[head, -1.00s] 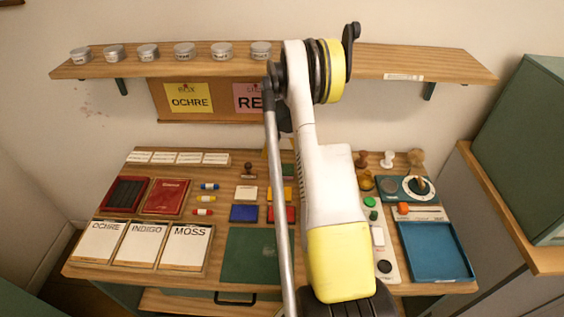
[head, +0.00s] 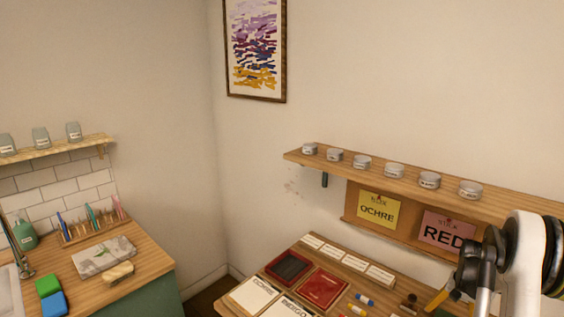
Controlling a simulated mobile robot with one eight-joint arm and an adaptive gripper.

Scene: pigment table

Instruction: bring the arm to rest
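The pigment table (head: 258,291) holds a dark red tray (head: 288,267), a red box (head: 323,288) and white cards. A shelf (head: 402,179) with several tins hangs above it. At left, a wooden counter (head: 143,263) carries green and blue blocks. A floor gap separates them.

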